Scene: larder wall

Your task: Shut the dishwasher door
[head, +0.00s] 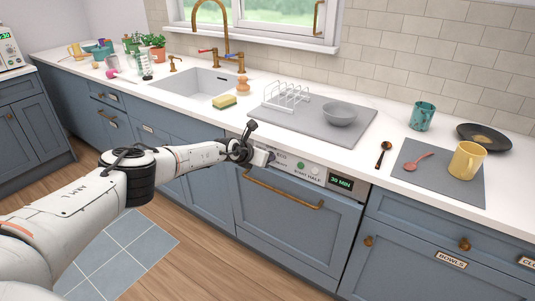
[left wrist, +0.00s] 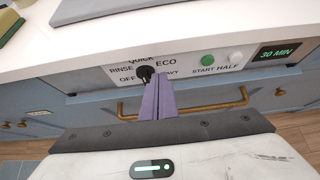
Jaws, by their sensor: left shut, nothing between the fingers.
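The dishwasher door (head: 290,232) is a blue panel with a brass bar handle (head: 283,190), below a pale control strip (head: 310,172). It stands upright, in line or nearly in line with the cabinet fronts. I cannot tell whether a small gap is left at its top edge. My left gripper (head: 268,158) is at the strip, above the handle. In the left wrist view its purple fingers (left wrist: 158,98) are together and empty, their tips at the black program dial (left wrist: 145,73). I cannot tell whether they touch it. The handle (left wrist: 185,105) shows behind the fingers. My right gripper is not in view.
The white worktop edge (left wrist: 190,40) overhangs just above the strip. On the worktop are a grey drying mat (head: 315,125) with a rack and bowl, a sponge (head: 223,102), and a yellow mug (head: 467,160). The floor before the door is clear, with a blue mat (head: 120,250) at left.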

